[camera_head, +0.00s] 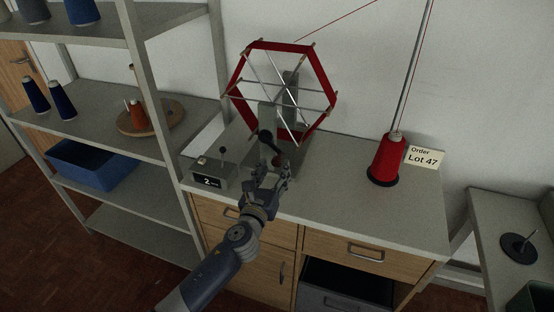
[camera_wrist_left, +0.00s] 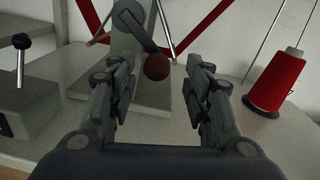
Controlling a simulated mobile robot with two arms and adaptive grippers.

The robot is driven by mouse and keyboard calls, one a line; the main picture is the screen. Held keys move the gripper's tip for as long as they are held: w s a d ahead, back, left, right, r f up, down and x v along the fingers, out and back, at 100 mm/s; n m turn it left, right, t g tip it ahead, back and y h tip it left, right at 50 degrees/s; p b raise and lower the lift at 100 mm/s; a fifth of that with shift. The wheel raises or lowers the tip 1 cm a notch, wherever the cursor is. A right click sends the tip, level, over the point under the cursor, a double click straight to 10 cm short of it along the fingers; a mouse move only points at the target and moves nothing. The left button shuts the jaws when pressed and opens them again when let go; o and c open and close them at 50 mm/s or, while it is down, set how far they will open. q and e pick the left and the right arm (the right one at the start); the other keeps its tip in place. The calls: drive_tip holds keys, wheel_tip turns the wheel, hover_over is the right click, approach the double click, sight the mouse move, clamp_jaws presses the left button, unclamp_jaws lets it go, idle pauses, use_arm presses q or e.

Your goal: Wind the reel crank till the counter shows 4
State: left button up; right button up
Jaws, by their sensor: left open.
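The reel (camera_head: 333,97), with a red hexagonal rim and metal spokes, stands on a grey stand on the bench. Its dark crank arm (camera_head: 268,143) points down toward my gripper. In the left wrist view the crank arm (camera_wrist_left: 138,24) ends in a round reddish-brown knob (camera_wrist_left: 157,67). My left gripper (camera_head: 276,168) is open. In the left wrist view its fingers (camera_wrist_left: 158,84) are spread, with the knob between and just beyond the tips; I cannot tell whether they touch. The counter (camera_head: 207,181), a grey box left of the reel, reads 2. My right gripper is not in view.
A black-knobbed lever (camera_head: 222,152) stands at the counter box. A red thread cone (camera_head: 388,160) and an order card reading Lot 47 (camera_head: 424,158) are on the bench's right. Shelves with spools (camera_head: 62,99) and a blue bin (camera_head: 92,166) stand left. The bench's front right is clear.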

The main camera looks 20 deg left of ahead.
sight(276, 163)
use_arm(q)
drive_tip(key=w, duration=0.3)
drive_tip(key=shift+w+a, duration=0.1)
drive_tip(key=shift+w, duration=0.5)
clamp_jaws()
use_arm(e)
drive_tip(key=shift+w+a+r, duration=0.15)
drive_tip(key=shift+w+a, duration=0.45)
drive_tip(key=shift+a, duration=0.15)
